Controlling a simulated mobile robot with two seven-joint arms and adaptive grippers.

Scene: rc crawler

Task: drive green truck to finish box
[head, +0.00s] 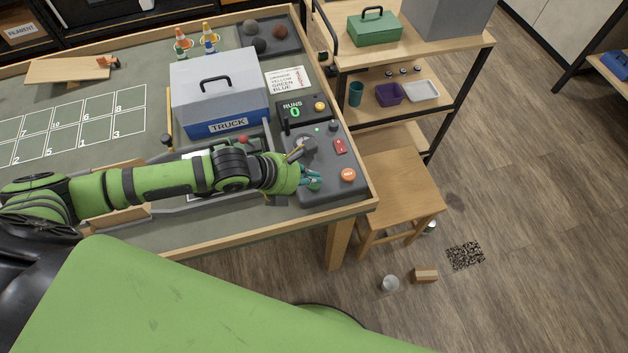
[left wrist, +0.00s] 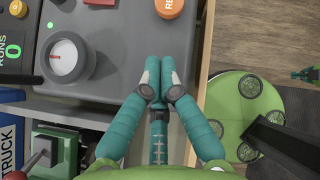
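The grey control console (head: 325,150) on the table's right side has a dial or stick (head: 306,146), a red switch (head: 340,146) and an orange button (head: 348,174). Its display (head: 293,111) reads RUNS 0. A green body (left wrist: 55,150), possibly the truck, shows there beside the box marked TRUCK. A numbered grid (head: 75,125) lies at the left.
The grey and blue TRUCK box (head: 218,95) stands behind my left arm. A red-knobbed lever (head: 243,139) is beside the arm. A card with color names (head: 288,79) lies behind the console. A wooden stool (head: 398,190) and a shelf stand right of the table.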

